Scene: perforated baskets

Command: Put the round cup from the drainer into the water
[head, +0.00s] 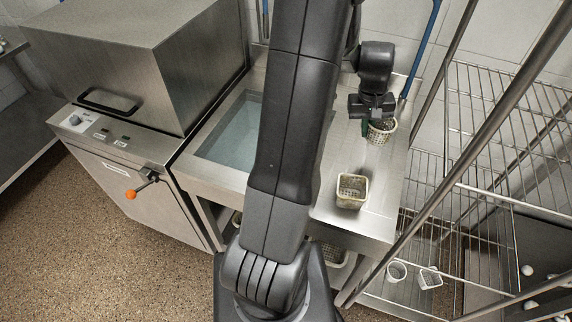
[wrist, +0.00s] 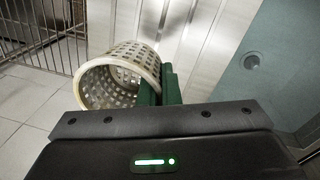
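The round cup (head: 381,133) is a pale, perforated basket with brownish marks, under my gripper (head: 367,124) at the back right of the steel drainer (head: 372,164). In the wrist view the round cup (wrist: 118,72) appears tilted, its open mouth towards the camera. The green fingers of my gripper (wrist: 160,86) are close together at its rim, with the wall seemingly pinched between them. Whether the cup's base touches the drainer is unclear. The water (head: 236,133) lies in the sunken basin left of the drainer, partly hidden by my arm; it also shows in the wrist view (wrist: 262,75).
A square perforated cup (head: 351,191) stands on the drainer's front part. A wire rack (head: 500,150) with slanting posts is close on the right, with two pale cups on a low shelf. A steel dishwasher (head: 140,60) stands left of the basin.

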